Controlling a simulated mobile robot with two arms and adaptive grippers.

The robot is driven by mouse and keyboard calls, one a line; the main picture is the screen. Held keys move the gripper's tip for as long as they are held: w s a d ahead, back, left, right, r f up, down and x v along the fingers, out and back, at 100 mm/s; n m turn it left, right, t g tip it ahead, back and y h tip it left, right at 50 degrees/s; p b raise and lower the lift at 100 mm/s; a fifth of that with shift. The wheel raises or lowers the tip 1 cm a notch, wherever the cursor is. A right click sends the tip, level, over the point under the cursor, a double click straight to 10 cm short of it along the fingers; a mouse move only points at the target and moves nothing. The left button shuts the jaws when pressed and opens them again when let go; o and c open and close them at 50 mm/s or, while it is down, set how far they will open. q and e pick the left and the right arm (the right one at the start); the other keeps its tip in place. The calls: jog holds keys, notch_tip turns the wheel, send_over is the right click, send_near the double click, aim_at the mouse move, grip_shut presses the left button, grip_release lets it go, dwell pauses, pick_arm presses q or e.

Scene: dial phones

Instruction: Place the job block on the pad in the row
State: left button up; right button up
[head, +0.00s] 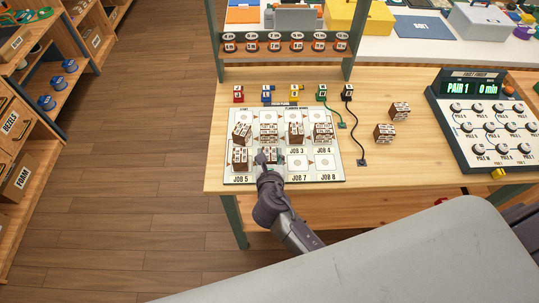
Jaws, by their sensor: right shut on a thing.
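The white job board (286,180) lies on the wooden bench with pads in rows. Several brown job blocks with white markings stand on its middle row, and one more block (240,158) is on the JOB 5 pad. My right gripper (267,158) is at the pad between JOB 5 and JOB 7, shut on a brown job block (275,153), which it partly hides. I cannot tell whether this block touches the pad. The JOB 7 pad (297,163) and JOB 8 pad (325,161) are bare. Two loose blocks (399,110) (384,133) stand right of the board. My left gripper is not in view.
Small coloured terminals (267,94) line the board's far side. A green and a black cable (357,135) run beside it. A dial panel (483,125) stands at the right. A dial rack (285,47) stands behind. The bench's front left corner (219,182) is bare.

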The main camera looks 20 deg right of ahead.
jog(key=shift+f, duration=0.15)
jog(key=o, duration=0.9)
jog(key=shift+o, duration=1.3)
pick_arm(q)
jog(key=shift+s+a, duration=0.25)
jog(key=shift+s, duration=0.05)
